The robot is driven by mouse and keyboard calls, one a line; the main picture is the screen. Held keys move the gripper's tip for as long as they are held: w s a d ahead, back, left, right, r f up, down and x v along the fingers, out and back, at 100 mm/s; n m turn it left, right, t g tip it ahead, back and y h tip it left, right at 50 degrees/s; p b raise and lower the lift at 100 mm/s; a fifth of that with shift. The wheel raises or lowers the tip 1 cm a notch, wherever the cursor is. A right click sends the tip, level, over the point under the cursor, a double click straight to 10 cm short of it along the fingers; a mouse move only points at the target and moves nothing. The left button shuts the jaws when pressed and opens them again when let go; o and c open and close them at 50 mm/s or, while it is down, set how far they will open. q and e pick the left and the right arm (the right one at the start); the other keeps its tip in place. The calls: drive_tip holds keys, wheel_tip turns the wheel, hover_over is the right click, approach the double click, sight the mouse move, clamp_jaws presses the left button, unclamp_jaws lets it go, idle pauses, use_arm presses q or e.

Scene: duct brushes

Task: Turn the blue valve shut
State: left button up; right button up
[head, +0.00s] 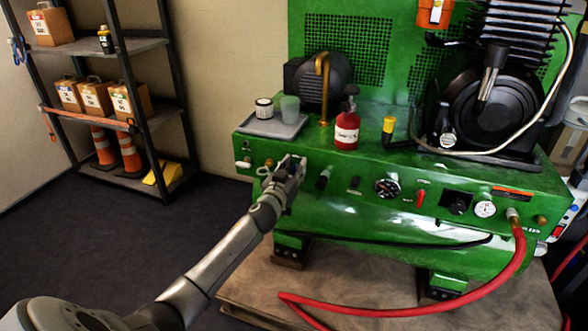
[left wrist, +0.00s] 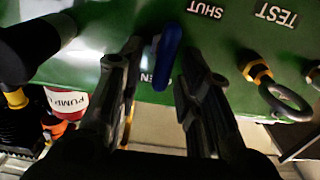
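The blue valve handle (left wrist: 166,52) shows in the left wrist view on the green machine panel. Its end lies beside a partly covered label ending in "EN"; an upside-down "SHUT" label (left wrist: 206,10) is to its right. My left gripper (left wrist: 160,64) is open, with one finger on each side of the handle. I see a gap between the fingers, but cannot tell whether either touches the handle. In the head view my left gripper (head: 287,168) is at the left part of the panel and hides the blue handle. My right gripper is not in view.
A ring-shaped pull (left wrist: 287,98) near the "TEST" label is right of the fingers, and a dark knob (left wrist: 30,50) is left. On the green machine (head: 350,205) stand a grey tray (head: 272,124) and a red bottle (head: 347,130). A red hose (head: 400,309) curves in front.

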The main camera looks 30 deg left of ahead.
use_arm(q)
drive_tip(key=shift+w, duration=0.1)
clamp_jaws()
drive_tip(key=shift+m, duration=0.3)
drive_tip(key=m, duration=0.3)
drive_tip(key=shift+d, duration=0.35)
drive_tip(key=shift+w+d+f+m, duration=0.1)
drive_tip(key=shift+d+f+m, duration=0.2)
drive_tip(key=shift+m, duration=2.1)
drive_tip(key=shift+w+d+f+m, duration=0.15)
drive_tip(key=shift+f+m, duration=0.25)
drive_tip(key=shift+m, duration=2)
drive_tip(key=shift+s+d+f+m, duration=0.1)
drive_tip(key=shift+d+f+m, duration=0.2)
drive_tip(key=shift+m, duration=2.1)
drive_tip(key=shift+f, duration=0.1)
